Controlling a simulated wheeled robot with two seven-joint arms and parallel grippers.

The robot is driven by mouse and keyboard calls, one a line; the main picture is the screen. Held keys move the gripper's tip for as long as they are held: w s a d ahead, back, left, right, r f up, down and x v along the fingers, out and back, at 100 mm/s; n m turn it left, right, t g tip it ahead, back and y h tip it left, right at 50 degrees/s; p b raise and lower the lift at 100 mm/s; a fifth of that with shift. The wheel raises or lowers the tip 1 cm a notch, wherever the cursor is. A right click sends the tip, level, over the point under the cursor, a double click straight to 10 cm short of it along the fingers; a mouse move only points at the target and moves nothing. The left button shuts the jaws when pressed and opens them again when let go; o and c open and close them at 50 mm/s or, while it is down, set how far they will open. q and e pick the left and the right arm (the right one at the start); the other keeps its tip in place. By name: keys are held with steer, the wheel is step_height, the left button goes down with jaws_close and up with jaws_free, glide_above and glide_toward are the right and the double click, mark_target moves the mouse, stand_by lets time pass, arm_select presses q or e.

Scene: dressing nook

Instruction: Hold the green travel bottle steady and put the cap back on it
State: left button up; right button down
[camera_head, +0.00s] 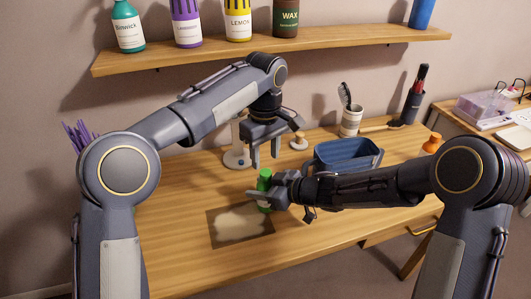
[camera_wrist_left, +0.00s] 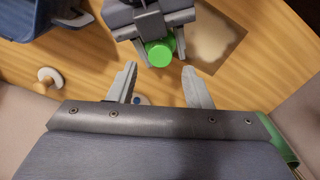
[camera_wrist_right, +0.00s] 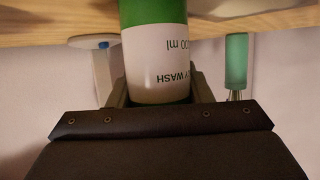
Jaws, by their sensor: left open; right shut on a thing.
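The green travel bottle (camera_head: 264,206) is upright near the top right edge of the mat. It has a white label with upside-down print in the right wrist view (camera_wrist_right: 156,65). My right gripper (camera_head: 277,191) is shut on it from the side; this also shows in the left wrist view. A smooth green cap (camera_head: 265,174) appears to sit on the bottle's top, and shows as a round disc in the left wrist view (camera_wrist_left: 158,53). How firmly it is seated cannot be told. My left gripper (camera_head: 264,160) is open, pointing down above the cap, with nothing between its fingers.
A dark mat with a pale patch (camera_head: 240,222) lies on the wooden table. A blue bin (camera_head: 347,156) stands right of the bottle, close to my right forearm. A small wooden-topped white object (camera_head: 299,143) and a striped cup (camera_head: 350,121) stand behind. The table's front left is clear.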

mark_target(266, 172)
arm_select(q)
step_height(266, 172, up, 3)
steer(key=shift+r, duration=0.1)
steer(key=shift+f, duration=4.1)
steer(key=c, duration=0.9)
steer(key=o, duration=1)
steer(key=shift+r, duration=0.1)
